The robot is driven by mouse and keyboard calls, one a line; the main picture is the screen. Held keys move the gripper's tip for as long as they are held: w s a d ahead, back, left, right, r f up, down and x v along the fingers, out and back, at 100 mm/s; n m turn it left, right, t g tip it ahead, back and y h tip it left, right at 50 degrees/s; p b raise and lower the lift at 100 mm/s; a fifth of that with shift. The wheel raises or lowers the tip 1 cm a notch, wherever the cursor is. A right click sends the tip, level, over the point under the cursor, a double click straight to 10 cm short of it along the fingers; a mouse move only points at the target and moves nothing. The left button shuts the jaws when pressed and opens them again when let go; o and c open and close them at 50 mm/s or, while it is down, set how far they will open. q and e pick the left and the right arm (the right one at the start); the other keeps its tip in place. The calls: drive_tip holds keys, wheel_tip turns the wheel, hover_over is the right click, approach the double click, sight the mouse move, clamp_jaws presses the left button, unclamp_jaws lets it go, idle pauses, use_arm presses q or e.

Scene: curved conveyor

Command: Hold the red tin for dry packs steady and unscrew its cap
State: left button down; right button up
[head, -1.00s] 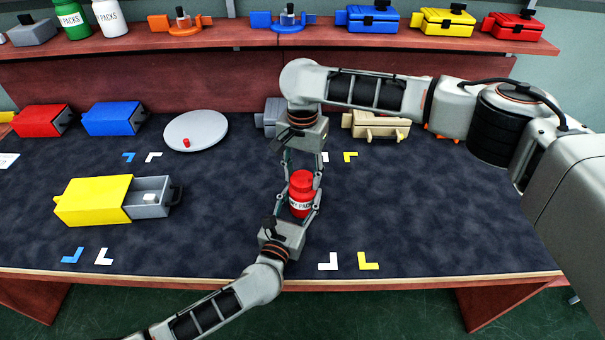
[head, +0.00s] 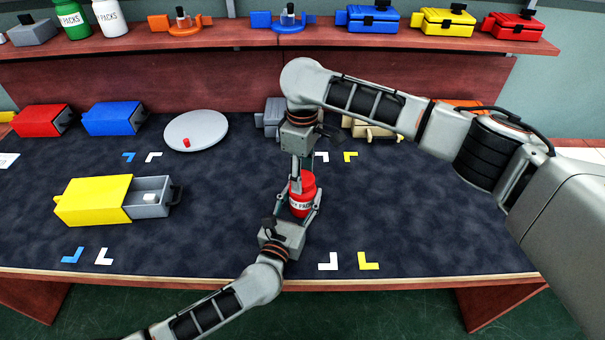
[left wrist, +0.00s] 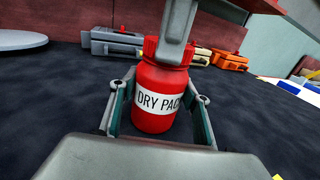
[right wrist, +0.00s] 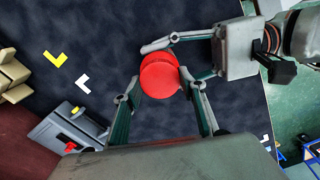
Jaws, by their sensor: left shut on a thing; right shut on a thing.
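The red tin (head: 302,199) stands upright on the dark mat in the middle of the table. Its white label reads DRY PACKS in part in the left wrist view (left wrist: 154,103). My left gripper (head: 301,213) comes from the front and is shut around the tin's body, one finger on each side. My right gripper (head: 299,178) comes from behind and above and is shut on the red cap (right wrist: 160,77), which shows as a round top between its fingers. In the left wrist view a right finger covers part of the cap. The cap sits on the tin.
A yellow box (head: 93,201) with a grey drawer pulled out stands to the left. A round white plate (head: 203,128) with a small red piece, and red and blue boxes, lie behind it. White and yellow corner marks are on the mat. The right of the mat is clear.

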drive_tip(key=n, duration=0.3)
drive_tip(key=shift+n, duration=0.4)
drive_tip(key=n, duration=1.4)
drive_tip(key=shift+r, duration=0.25)
drive_tip(key=shift+r, duration=0.9)
